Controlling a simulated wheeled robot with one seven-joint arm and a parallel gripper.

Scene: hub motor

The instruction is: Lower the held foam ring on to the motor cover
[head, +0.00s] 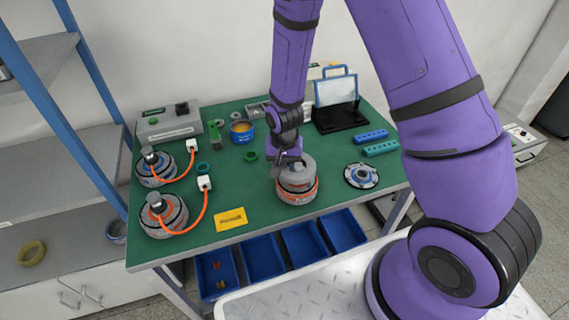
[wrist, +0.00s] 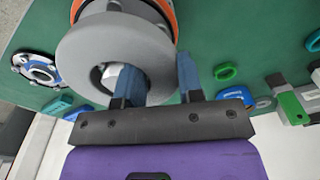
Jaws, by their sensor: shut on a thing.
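The grey foam ring (wrist: 85,55) is large in the wrist view, with a pale dome showing through its hole. My gripper (wrist: 158,72) is shut on the ring's wall, one blue finger in the hole and the other outside to the right. In the head view my gripper (head: 286,158) and the ring (head: 306,165) are over the motor (head: 297,192), a grey round body with an orange band. The motor's orange band also shows behind the ring in the wrist view (wrist: 166,14). The ring hides most of the cover; I cannot tell whether they touch.
Two cabled motors (head: 163,214) stand on the green bench (head: 240,190) at left. A yellow card (head: 231,219) lies front left of the held ring, a round flanged part (head: 361,176) and teal block (head: 381,148) to the right.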

